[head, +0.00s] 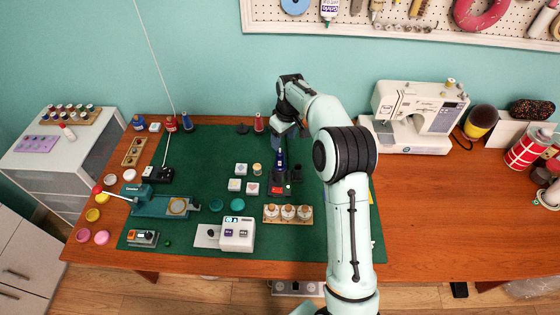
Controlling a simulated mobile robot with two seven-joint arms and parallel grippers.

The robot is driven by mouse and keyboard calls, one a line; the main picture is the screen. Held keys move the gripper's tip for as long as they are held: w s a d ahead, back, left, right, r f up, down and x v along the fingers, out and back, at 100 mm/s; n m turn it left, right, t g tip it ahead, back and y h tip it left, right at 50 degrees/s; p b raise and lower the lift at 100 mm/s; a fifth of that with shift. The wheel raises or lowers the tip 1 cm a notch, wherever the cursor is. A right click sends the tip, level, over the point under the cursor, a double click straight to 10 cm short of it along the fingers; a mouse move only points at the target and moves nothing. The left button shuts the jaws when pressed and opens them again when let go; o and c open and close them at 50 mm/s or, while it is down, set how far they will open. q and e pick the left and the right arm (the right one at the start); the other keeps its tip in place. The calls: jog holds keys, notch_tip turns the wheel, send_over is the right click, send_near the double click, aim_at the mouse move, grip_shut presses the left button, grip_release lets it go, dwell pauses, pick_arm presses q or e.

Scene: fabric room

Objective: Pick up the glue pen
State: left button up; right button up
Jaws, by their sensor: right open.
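A slim dark blue upright item (280,160), which looks like the glue pen, stands in a small black and red holder (279,188) on the green mat (210,155). My right gripper (287,133) is open and empty, just above and behind the slim item in the picture. Its fingers are small and partly hidden by the wrist, so I cannot tell whether they touch the item's top. My left gripper is out of view.
White blocks (237,185) stand left of the holder, and a wooden rack of jars (288,213) is in front. A white sewing machine (418,115) stands at the right.

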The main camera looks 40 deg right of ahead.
aim_at(280, 152)
notch_tip(280, 152, down, 4)
jog(key=shift+w+f, duration=0.15)
jog(key=f, duration=0.3)
jog(key=w+f, duration=0.1)
jog(key=f, duration=0.1)
jog(key=shift+a+f, duration=0.25)
jog(key=shift+f, duration=0.05)
jog(key=c, duration=1.1)
